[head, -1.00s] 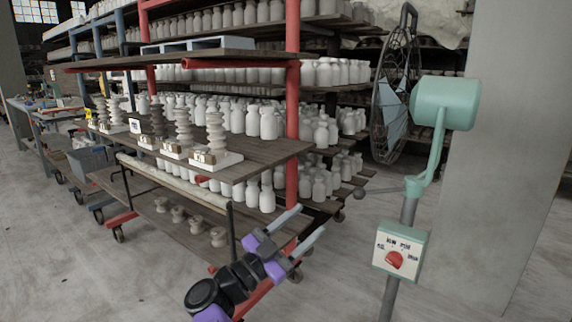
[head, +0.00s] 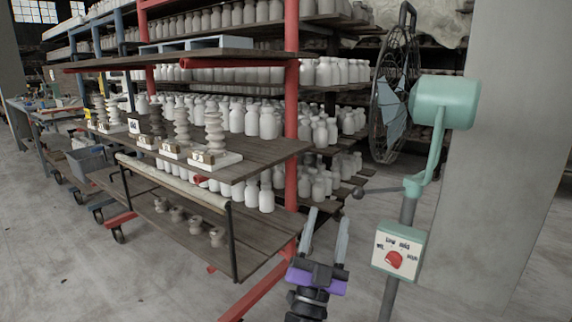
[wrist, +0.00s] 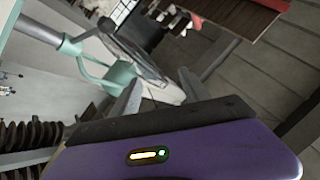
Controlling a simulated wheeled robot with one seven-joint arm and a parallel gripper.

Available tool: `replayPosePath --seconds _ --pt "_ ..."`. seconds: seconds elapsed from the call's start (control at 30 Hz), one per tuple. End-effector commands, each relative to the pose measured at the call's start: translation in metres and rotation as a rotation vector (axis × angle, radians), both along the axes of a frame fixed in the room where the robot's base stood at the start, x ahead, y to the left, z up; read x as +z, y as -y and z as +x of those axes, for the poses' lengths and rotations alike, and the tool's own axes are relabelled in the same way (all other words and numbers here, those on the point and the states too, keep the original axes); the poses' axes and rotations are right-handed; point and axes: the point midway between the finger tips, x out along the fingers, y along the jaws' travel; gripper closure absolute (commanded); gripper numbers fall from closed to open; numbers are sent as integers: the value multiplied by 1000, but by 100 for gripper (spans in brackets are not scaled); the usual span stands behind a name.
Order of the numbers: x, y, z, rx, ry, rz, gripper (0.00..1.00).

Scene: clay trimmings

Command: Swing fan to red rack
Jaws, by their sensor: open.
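The fan has a teal motor housing (head: 446,103) on a grey post, with a round wire cage (head: 393,90) at its left, seen nearly edge-on and tilted. A grey rod with a dark ball knob (head: 358,193) sticks out left from below the teal bracket. A control box with a red dial (head: 394,259) sits on the post. The red rack (head: 291,120) stands left of the fan, its shelves full of white bottles. My gripper (head: 327,222) is open and empty, below and left of the knob. In the wrist view the fan's teal bracket (wrist: 97,65) shows beyond the fingers.
A wooden cart shelf (head: 260,150) with stacked ribbed pieces juts out at the left of my gripper. A grey concrete pillar (head: 500,180) stands right behind the fan post. Bare floor lies at the front left.

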Motion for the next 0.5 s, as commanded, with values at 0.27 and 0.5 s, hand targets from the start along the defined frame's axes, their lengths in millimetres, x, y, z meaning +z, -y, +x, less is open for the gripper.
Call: replayPosePath --seconds 0.27,0.5 --pt "-63 36 -74 126 -102 -194 47" --pt "-114 59 -151 209 -247 -303 47"
